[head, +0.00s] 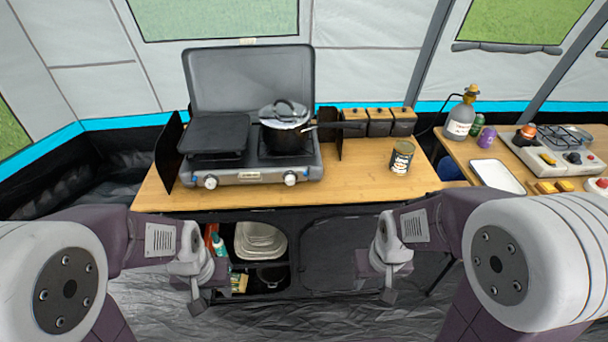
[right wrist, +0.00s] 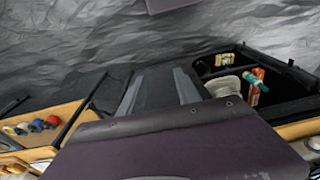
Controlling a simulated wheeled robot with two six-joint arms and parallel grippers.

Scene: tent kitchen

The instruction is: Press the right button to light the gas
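A grey two-burner camping stove (head: 250,178) stands with its lid up on the wooden table. Its front has a left knob (head: 211,182) and a right knob (head: 290,178). A lidded pot (head: 287,138) sits on the right burner, its handle pointing right. A dark flat plate (head: 213,134) covers the left side. My right gripper (head: 389,297) hangs below the table too, right of the stove. In the right wrist view its fingers (right wrist: 158,88) look apart, with nothing visible between them.
Open shelves below hold bowls (head: 260,240). A side table at right carries a gas bottle (head: 460,118), a tray (head: 497,176) and another stove (head: 550,155). The tabletop front is clear.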

